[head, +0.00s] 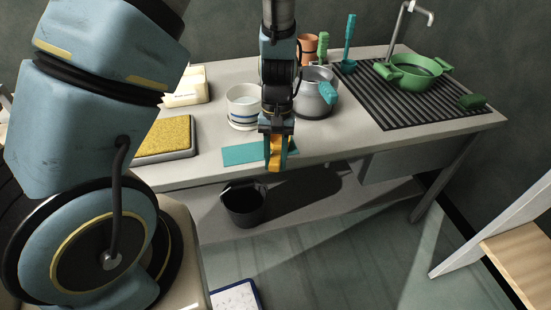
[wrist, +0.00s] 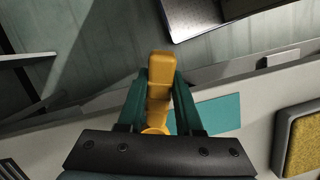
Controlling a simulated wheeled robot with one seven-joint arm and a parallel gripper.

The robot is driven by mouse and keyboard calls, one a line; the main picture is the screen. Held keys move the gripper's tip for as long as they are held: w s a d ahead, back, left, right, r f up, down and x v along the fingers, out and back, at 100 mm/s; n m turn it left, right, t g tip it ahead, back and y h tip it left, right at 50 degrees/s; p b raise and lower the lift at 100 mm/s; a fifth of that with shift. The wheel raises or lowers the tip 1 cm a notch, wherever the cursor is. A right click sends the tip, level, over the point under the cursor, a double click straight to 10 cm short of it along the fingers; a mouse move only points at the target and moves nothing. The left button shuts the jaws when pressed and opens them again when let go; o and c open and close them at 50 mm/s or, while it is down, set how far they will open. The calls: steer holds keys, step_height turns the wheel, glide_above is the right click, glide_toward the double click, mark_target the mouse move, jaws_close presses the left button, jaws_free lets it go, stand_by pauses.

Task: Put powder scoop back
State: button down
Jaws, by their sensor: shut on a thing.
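The powder scoop (head: 274,158) is orange-yellow and hangs between the fingers of my gripper (head: 278,147), over the front edge of the bench. In the wrist view my gripper (wrist: 160,90) is shut on the yellow scoop (wrist: 158,88), whose blocky length points away from the palm. Part of the scoop is hidden between the fingers. A flat teal mat (head: 240,155) lies on the bench just left of and behind the gripper; it also shows in the wrist view (wrist: 222,114).
Behind the gripper stand a white blue-banded pot (head: 240,112) and a grey metal vessel (head: 316,100). A tray with a yellow pad (head: 165,136) lies left. A black rack (head: 400,100) bears a green pan (head: 412,75). A dark bucket (head: 243,205) stands on the lower shelf.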

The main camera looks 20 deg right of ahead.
steer(key=shift+f, duration=0.2)
steer(key=c, duration=0.5)
jaws_free()
steer(key=shift+r, duration=0.2)
steer(key=shift+p+v, duration=3.3)
steer(key=shift+v, duration=0.6)
steer(key=shift+w, duration=0.1)
